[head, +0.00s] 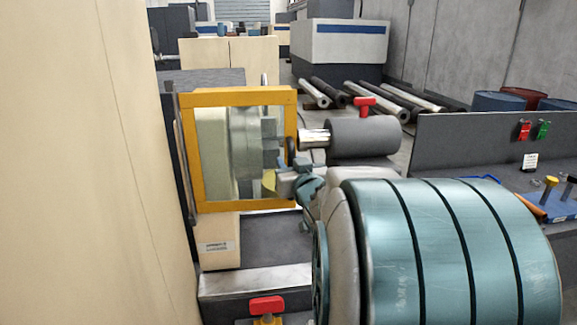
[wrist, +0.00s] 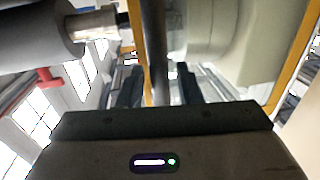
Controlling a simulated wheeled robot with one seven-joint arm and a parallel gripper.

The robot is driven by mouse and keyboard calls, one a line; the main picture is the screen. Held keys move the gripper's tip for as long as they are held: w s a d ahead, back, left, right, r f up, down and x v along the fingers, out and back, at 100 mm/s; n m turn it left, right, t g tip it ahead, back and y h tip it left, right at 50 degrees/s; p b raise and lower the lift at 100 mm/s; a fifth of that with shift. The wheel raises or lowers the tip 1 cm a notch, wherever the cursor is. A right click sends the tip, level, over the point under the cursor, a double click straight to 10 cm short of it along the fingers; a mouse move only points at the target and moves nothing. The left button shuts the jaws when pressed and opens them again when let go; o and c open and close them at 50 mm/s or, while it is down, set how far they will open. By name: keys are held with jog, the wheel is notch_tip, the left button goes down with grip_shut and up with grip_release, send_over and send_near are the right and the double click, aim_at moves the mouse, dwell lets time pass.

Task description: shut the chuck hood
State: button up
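The chuck hood (head: 238,96) is a yellow-framed clear guard on the lathe, left of centre in the head view. The grey metal chuck (head: 245,150) shows through it. A dark handle (head: 291,151) stands on the frame's right post. My gripper (head: 283,180) is at that post, by the handle's lower end. In the wrist view, my gripper (wrist: 160,88) has its two dark fingers apart, with the dark upright handle bar (wrist: 153,40) between them. A gap shows beside the bar, and the yellow frame is just behind. Contact with the fingers cannot be made out.
A grey tailstock (head: 365,138) with a red lever is right of the hood. A red knob (head: 267,305) is at the near front. A tall cream panel (head: 80,160) closes off the left. A dark-walled bench (head: 465,140) with tools stands at right.

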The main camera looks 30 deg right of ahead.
dwell(0.3)
jog(key=b+v, duration=0.2)
jog(key=v, duration=1.1)
jog(key=shift+s, duration=0.4)
jog(key=a+f+g, duration=0.3)
jog(key=f+g, duration=0.1)
jog(key=f, duration=0.2)
jog(key=a+f+g, duration=0.3)
jog(key=f+g, duration=0.1)
jog(key=f, duration=0.2)
jog(key=s+a+f+n+g+y, duration=0.1)
jog(key=s+a+f+g+y, duration=0.1)
jog(key=s+a+f+g, duration=0.1)
jog(key=s+a+f+n+g+y, duration=0.1)
jog(key=s+a+f+g+y, duration=0.1)
jog(key=s+a, duration=0.4)
jog(key=shift+a+f+g, duration=0.7)
jog(key=shift+a+g, duration=0.2)
jog(key=shift+a, duration=0.05)
